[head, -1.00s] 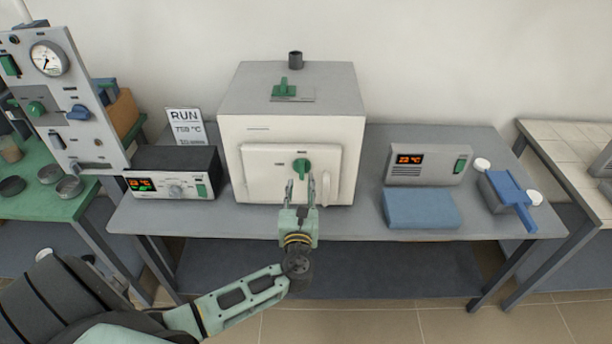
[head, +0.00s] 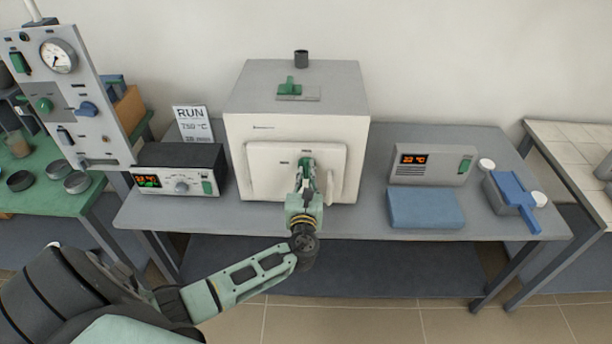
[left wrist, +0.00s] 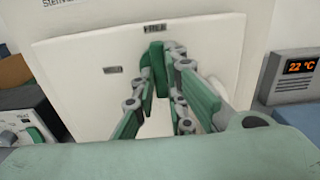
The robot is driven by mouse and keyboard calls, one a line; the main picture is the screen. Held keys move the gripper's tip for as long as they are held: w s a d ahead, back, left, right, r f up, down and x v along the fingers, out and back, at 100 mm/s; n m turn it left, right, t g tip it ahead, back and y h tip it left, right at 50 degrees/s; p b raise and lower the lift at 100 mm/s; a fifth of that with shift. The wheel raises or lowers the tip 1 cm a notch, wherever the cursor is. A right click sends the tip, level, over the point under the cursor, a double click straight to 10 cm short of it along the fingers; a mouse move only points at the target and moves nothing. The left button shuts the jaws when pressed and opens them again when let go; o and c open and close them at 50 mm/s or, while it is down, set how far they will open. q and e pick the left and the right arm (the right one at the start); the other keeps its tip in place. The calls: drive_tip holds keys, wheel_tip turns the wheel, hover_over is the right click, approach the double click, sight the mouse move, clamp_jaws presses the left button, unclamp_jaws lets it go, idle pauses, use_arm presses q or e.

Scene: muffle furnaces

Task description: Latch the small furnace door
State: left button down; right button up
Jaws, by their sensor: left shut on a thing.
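The small furnace (head: 250,130) is a white box with a grey top, standing on the middle of the grey bench. Its door (head: 268,172) sits against the front face and looks closed. The green latch knob (head: 308,162) is on the upper right of the door; it also shows in the left wrist view (left wrist: 156,62). My left gripper (head: 306,178) is in front of the door with its fingers shut on the green knob, which they partly hide. The door's upright handle lies just right of the gripper. My right gripper is not in view.
A controller box (head: 178,170) and a RUN sign (head: 191,124) stand left of the furnace. To the right are a grey display unit (head: 432,165), a blue block (head: 425,208) and a blue scoop-like tool (head: 512,196). A gauge panel (head: 75,95) stands far left.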

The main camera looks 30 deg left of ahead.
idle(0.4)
use_arm(q)
drive_tip(key=n+b, duration=0.3)
drive_tip(key=shift+f, duration=0.2)
drive_tip(key=n+b, duration=0.4)
drive_tip(key=n, duration=0.2)
drive_tip(key=shift+w+d+n+b, duration=0.1)
drive_tip(key=shift+n+b, duration=0.2)
drive_tip(key=shift+b, duration=0.1)
drive_tip(key=n+b, duration=0.3)
drive_tip(key=n, duration=0.1)
drive_tip(key=shift+r+n, duration=0.15)
drive_tip(key=shift+n, duration=0.15)
drive_tip(key=shift+r+n+b, duration=0.2)
drive_tip(key=shift+n+b, duration=0.85)
drive_tip(key=shift+n, duration=0.75)
drive_tip(key=c, duration=1.8)
unclamp_jaws()
